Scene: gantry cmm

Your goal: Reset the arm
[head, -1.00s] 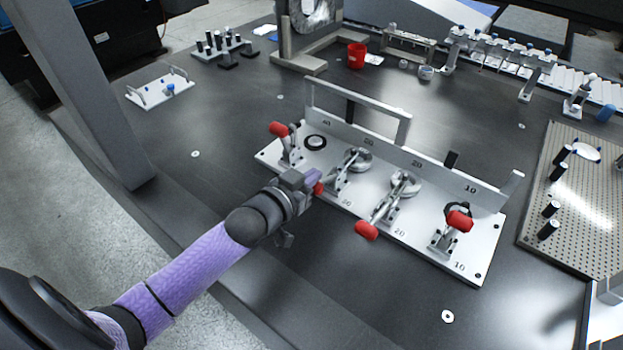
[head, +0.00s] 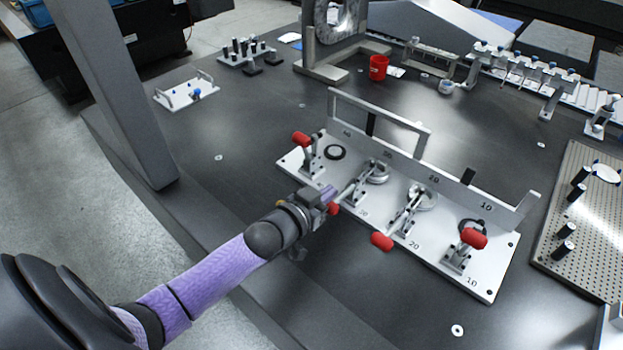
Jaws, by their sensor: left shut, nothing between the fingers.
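My left arm reaches in from the lower left. My left gripper (head: 328,197) is shut and is at the front edge of the white clamp fixture plate (head: 425,256). It is right beside the red handle tip (head: 334,209) of the second toggle clamp (head: 356,193) from the left; I cannot tell whether they touch. The other toggle clamps also have red handles: one at the left end (head: 301,139), one leaning toward the front (head: 382,241) and one at the right end (head: 474,238). My right gripper is not in view.
A grey rail with an open frame (head: 424,142) stands along the back of the plate. A red cup (head: 378,67) stands behind it. A perforated board (head: 590,240) with black posts is at the right. A grey upright column (head: 120,100) stands at the left. The table front is mostly clear.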

